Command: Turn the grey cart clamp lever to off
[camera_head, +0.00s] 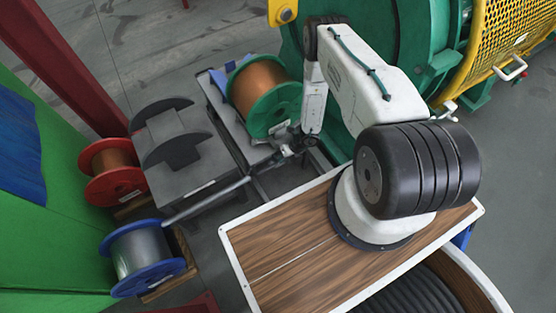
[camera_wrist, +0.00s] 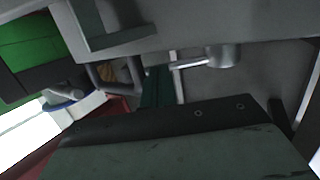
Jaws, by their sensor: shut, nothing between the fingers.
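The grey cart (camera_head: 205,165) stands left of my arm in the head view, with dark curved cradles on top. A long grey bar (camera_head: 205,201) slants along its near side toward my gripper. My gripper (camera_head: 281,152) is shut and empty at the cart's right end, close below the green spool; its fingertips are small and dark there. In the wrist view a grey round stub with a thin pale arm (camera_wrist: 222,57) sticks out under a grey edge. It may be the clamp lever, but I cannot tell its setting or whether my gripper touches it.
A green spool of copper wire (camera_head: 265,88) sits behind my gripper. A red spool (camera_head: 110,170) and a blue spool (camera_head: 142,257) stand left. The green strander (camera_head: 415,40) with its yellow guard (camera_head: 510,40) is at the back right. Grey floor is open at upper left.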

